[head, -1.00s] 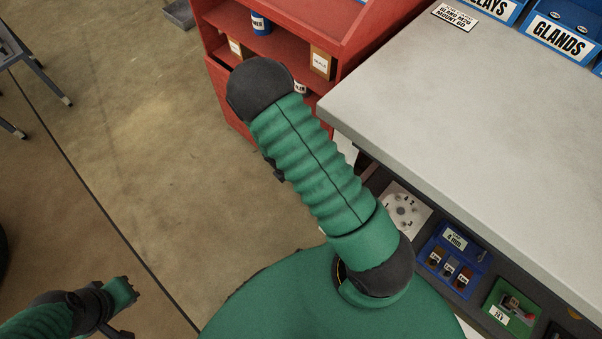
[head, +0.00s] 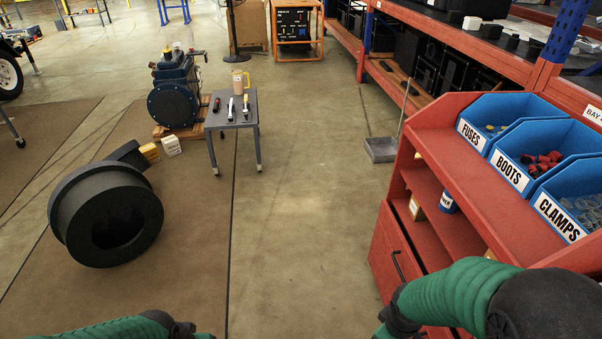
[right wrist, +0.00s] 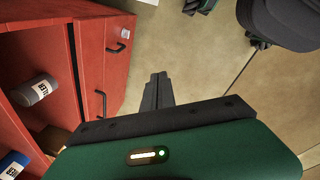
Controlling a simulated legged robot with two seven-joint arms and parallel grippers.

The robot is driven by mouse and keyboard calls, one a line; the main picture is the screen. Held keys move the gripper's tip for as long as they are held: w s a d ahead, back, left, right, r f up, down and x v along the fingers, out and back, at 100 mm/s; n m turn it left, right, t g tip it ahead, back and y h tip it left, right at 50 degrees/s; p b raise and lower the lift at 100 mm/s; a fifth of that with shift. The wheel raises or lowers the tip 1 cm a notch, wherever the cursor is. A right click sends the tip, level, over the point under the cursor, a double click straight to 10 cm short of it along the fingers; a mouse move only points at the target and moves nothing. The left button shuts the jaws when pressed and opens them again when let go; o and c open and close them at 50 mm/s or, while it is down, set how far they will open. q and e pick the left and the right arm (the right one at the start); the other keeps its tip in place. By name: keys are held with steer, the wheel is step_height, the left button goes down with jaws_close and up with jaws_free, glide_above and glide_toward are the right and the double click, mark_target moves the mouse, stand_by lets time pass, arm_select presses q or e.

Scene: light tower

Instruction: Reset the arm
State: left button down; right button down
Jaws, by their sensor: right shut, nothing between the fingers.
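My right arm (head: 455,295) comes in at the bottom right of the head view, in front of the red shelf cart. It bends down toward the bottom edge, and its gripper is out of that view. In the right wrist view my right gripper (right wrist: 158,92) is shut and empty, its fingers together above bare floor beside the red drawers. My left arm (head: 120,326) shows only as a green sleeve and dark joint along the bottom left edge of the head view. Its gripper is not seen there.
The red cart (head: 465,160) bears blue bins of fuses (head: 500,118), boots (head: 545,155) and clamps (head: 575,203). A drawer handle (right wrist: 116,47) sticks out near my right gripper. A black ring (head: 105,215) lies left, near a small grey table (head: 233,115). The middle floor is clear.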

steer(key=s+a+r+m+p, duration=0.1)
steer(key=r+m+p, duration=0.1)
steer(key=r+p, duration=0.6)
steer(key=s+a+r+m+p, duration=0.1)
steer(key=r+m+p, duration=0.1)
steer(key=r+p, duration=0.7)
steer(key=s+a+r+m+t+y+p, duration=0.1)
steer(key=r+m+p, duration=0.1)
steer(key=r+p, duration=0.7)
step_height(320, 180, up, 5)
steer(key=shift+a+r+m, duration=0.1)
steer(key=shift+a+m, duration=0.1)
steer(key=shift+m, duration=0.2)
steer(key=c, duration=2.2)
jaws_free()
